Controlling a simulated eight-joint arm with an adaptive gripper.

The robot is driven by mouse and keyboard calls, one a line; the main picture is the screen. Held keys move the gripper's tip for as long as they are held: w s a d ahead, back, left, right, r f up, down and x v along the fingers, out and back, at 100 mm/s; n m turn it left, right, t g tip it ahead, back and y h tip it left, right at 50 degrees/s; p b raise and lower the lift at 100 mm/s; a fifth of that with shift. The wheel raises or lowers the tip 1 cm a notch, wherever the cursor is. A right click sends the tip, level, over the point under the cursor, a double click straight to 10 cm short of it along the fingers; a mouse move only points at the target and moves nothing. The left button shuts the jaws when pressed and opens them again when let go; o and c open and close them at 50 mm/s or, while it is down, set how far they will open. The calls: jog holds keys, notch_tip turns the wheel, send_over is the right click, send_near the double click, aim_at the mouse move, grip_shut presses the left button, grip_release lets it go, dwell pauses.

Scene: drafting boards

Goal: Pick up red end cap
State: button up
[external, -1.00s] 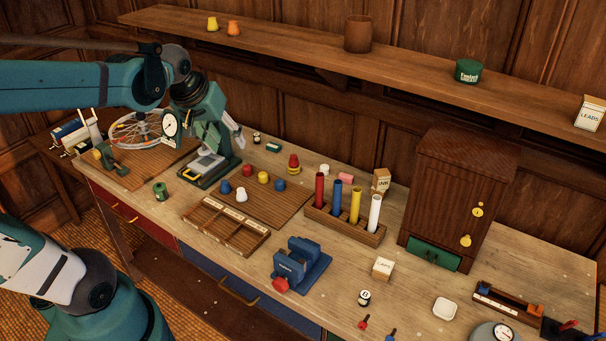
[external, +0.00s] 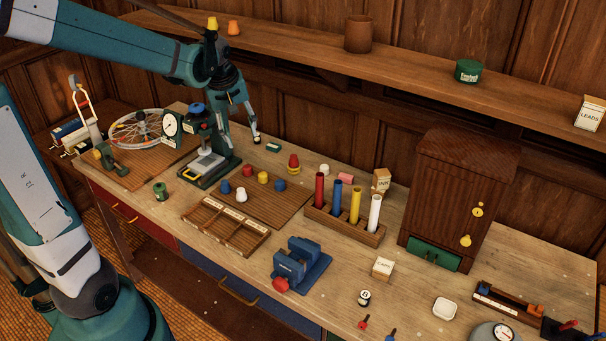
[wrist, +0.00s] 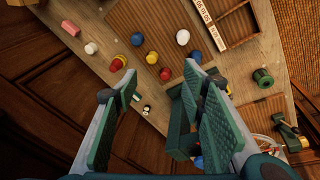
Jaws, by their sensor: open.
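The red end cap (wrist: 165,73) stands on the wooden board among other caps in the wrist view. It appears in the gap between my fingertips, beyond them. In the external view the red cap (external: 248,171) is small at the back left of the board, near the yellow cap (external: 263,177). My gripper (external: 240,128) hangs above the bench, behind and left of the board, near the green press. In the wrist view my gripper (wrist: 160,82) is open, its two green-padded fingers wide apart with nothing between them.
Blue caps (wrist: 195,55), a white cap (wrist: 182,37) and a yellow cap (wrist: 152,57) stand close by. A red and yellow stack (external: 293,164) is behind the board. The green press (external: 208,165) stands left of it. Tubes in a rack (external: 345,226) stand to the right.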

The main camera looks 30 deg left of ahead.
jog(key=w+a+f+n+g, duration=0.1)
jog(key=w+a+f+n, duration=0.35)
jog(key=w+f, duration=0.25)
jog(key=n+g+b, duration=0.2)
jog(key=n, duration=0.1)
send_over(246, 166)
jog(key=f, duration=1)
jog(key=shift+s+d+f, duration=0.15)
jog(key=shift+s+d, duration=0.05)
jog(key=shift+d, duration=0.1)
jog(key=shift+w+a+f, duration=0.15)
jog(key=shift+a+f, duration=0.1)
jog(key=shift+f, duration=0.25)
jog(key=shift+f, duration=1.3)
jog(key=shift+f, duration=0.1)
jog(key=shift+w+a+f, duration=0.1)
jog(key=shift+f, duration=2.4)
jog(key=shift+c, duration=0.6)
